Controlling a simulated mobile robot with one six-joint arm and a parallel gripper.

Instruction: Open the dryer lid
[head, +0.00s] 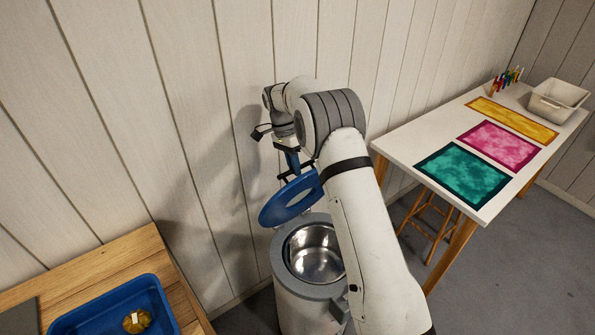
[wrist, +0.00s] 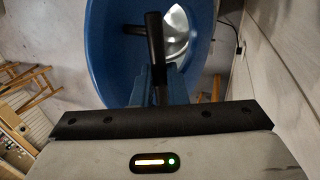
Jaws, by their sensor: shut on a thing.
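The dryer (head: 298,308) is a pale drum with a grey rim and an open metal bowl inside. Its blue ring-shaped lid (head: 275,212) is raised and tilted up at the back, clear of the bowl. My gripper (head: 292,163) is at the lid's upper edge, above and behind the dryer. In the wrist view, the lid (wrist: 103,50) fills the upper middle, and my blue fingers (wrist: 159,88) are shut on its black handle (wrist: 155,42). My arm hides the right part of the lid and the dryer's right side.
A wooden table with a blue tray (head: 60,325) stands at the lower left. A white table (head: 405,150) with coloured silks, a bin (head: 558,100) and pens stands at the right, with a wooden stool (head: 432,215) beneath it. The plank wall is close behind the lid.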

